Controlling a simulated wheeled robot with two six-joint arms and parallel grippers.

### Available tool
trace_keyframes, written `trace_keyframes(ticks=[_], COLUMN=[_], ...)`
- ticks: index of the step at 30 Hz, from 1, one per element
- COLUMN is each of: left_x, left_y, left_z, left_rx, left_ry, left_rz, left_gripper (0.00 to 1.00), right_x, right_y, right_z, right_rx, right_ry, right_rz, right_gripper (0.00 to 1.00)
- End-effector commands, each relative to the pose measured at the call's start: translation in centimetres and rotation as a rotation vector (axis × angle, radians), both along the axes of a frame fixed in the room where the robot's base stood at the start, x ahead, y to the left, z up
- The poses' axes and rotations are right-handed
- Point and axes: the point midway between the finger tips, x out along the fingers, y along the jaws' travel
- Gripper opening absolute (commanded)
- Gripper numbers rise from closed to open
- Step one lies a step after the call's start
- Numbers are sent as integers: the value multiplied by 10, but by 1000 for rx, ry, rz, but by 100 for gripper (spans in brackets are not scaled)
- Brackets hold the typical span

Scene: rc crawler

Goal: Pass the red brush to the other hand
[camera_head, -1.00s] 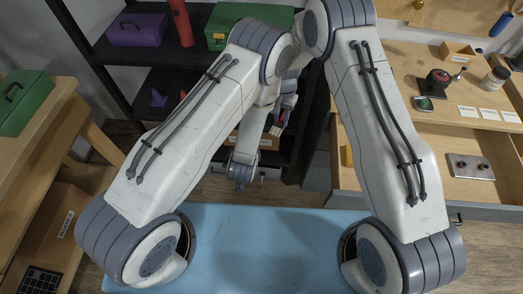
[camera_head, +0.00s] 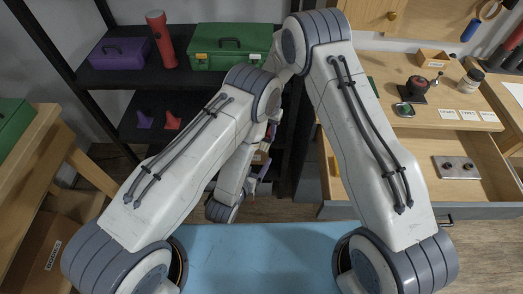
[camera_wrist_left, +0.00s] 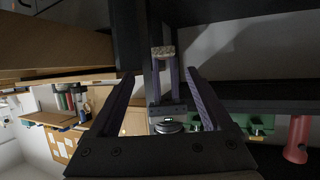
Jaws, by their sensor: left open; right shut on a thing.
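In the left wrist view my left gripper (camera_wrist_left: 160,72) is open, its two purple-lined fingers spread with nothing held between them. Beyond and between them is my right gripper (camera_wrist_left: 165,60), shut on a small tan, speckled piece (camera_wrist_left: 163,51) at its fingertips. This seems to be part of the brush; no red of it shows clearly here. In the head view my left arm's upper link and forearm hide most of both grippers, which are close together in front of the dark shelf. The brush cannot be made out clearly there.
A dark shelf holds a purple toolbox (camera_head: 119,52), a red cylinder (camera_head: 161,39) and a green toolbox (camera_head: 231,45). A blue surface (camera_head: 262,262) lies in front. At right is a workbench with an open drawer (camera_head: 411,172). A wooden table stands at left.

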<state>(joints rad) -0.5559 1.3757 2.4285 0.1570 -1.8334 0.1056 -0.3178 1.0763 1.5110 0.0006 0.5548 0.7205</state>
Motion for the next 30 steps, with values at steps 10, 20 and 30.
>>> trace_keyframes(ticks=[10, 20, 30], left_x=[52, 65, 65], left_y=[-21, -27, -27], left_z=[-22, -29, -29], left_rx=[0, 1, 1], left_ry=[-3, 0, 0], left_rz=[1, 0, 0], left_gripper=[82, 82, 18], right_x=[0, 0, 0], right_y=[0, 0, 0], right_z=[0, 0, 0], right_rx=[0, 0, 1], right_ry=[0, 0, -1], right_rz=[0, 0, 0], right_gripper=[0, 0, 0])
